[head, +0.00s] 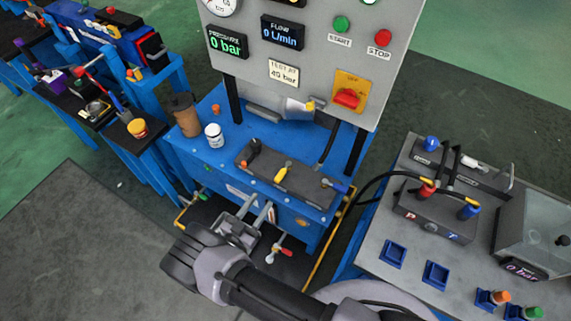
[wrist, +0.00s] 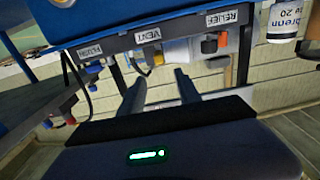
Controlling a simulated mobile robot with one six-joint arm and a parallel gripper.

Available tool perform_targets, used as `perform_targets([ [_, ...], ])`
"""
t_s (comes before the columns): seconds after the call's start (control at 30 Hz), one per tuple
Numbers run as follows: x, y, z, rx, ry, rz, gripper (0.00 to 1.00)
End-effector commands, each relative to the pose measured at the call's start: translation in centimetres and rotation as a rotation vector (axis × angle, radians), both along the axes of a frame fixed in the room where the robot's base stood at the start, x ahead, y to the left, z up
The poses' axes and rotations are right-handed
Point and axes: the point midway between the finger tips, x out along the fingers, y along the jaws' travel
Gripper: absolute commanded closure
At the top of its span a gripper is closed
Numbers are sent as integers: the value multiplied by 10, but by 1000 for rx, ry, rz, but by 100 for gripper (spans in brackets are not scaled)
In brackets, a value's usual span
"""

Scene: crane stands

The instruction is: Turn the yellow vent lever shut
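A small yellow lever (head: 283,172) sits in the middle of a dark valve block (head: 263,182) on the blue stand, between a red-and-black lever and a blue one. It slants toward the stand's front edge. In the wrist view a small yellow part (wrist: 158,59) shows just below the VENT label (wrist: 148,36). My gripper (head: 257,208) is in front of the stand, on the near side of the block and apart from the lever. In the wrist view its fingers (wrist: 160,80) are spread with nothing between them, and the yellow part appears beyond their tips.
A grey panel (head: 300,45) with gauges and buttons stands above the block. A brown cup (head: 185,115) and a white jar (head: 214,135) stand left on the blue stand. A lever with a red end (head: 280,251) is low beside my gripper. A grey hydraulic bench (head: 385,285) is at right.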

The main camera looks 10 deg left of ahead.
Motion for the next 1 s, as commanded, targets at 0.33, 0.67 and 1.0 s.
perform_targets([
  [0.33,87,-32,-2,3,1,-7,60],
  [0.67,144,-51,-1,3,3,-4,60],
  [1.0,152,-53,1,1,3,-2,60],
])
